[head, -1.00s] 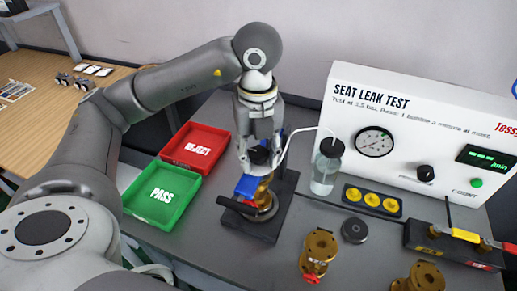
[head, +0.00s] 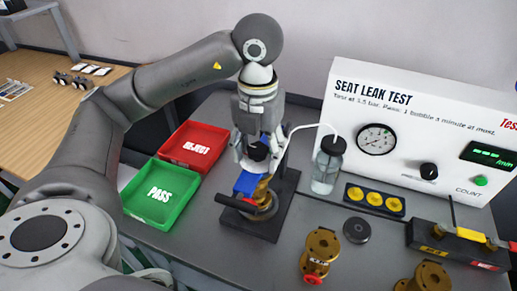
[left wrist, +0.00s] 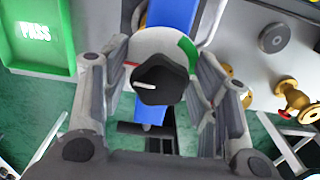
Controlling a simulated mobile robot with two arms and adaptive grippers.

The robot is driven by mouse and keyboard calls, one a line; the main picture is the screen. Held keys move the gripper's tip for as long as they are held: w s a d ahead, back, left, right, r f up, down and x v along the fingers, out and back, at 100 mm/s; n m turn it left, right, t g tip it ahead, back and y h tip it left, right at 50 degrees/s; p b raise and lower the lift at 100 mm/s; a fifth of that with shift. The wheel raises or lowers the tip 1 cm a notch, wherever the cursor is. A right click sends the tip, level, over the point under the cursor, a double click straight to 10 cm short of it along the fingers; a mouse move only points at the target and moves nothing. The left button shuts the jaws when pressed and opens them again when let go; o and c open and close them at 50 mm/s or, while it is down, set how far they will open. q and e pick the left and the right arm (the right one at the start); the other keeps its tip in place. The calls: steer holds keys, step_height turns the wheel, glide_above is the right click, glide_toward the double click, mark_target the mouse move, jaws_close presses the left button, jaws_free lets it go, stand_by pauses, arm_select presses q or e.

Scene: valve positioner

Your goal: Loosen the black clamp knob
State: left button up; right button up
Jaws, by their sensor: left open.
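The black clamp knob (head: 258,150) sits on top of the test fixture, above a blue clamp bar (head: 246,184). In the left wrist view the knob (left wrist: 160,78) has a white pointer mark and a white and green ring beneath it. My left gripper (head: 259,160) points down over the fixture with its fingers on either side of the knob. The wrist view shows gaps between the open fingers and the knob. A brass valve (head: 262,194) sits under the clamp, partly hidden. My right gripper is not in view.
Green PASS (head: 141,217) and red REJECT (head: 170,148) trays lie left of the fixture. A water bottle (head: 327,168) with a tube stands close on the right, before the white leak tester (head: 400,95). Loose brass valves (head: 320,252) stand at the front right.

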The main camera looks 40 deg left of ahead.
arm_select(q)
steer(key=m, duration=0.6)
steer(key=shift+m+b, duration=0.35)
steer(key=shift+m, duration=0.05)
jaws_close()
steer(key=n+p, duration=0.1)
steer(key=n, duration=0.5)
steer(key=shift+s+n, duration=0.15)
steer(key=shift+n, duration=0.15)
steer(key=n+p, duration=0.1)
steer(key=n, duration=0.3)
steer(key=shift+d+n, duration=0.1)
steer(key=shift+n, duration=0.2)
steer(key=shift+f+n, duration=0.15)
steer(key=shift+n, duration=1.15)
jaws_free()
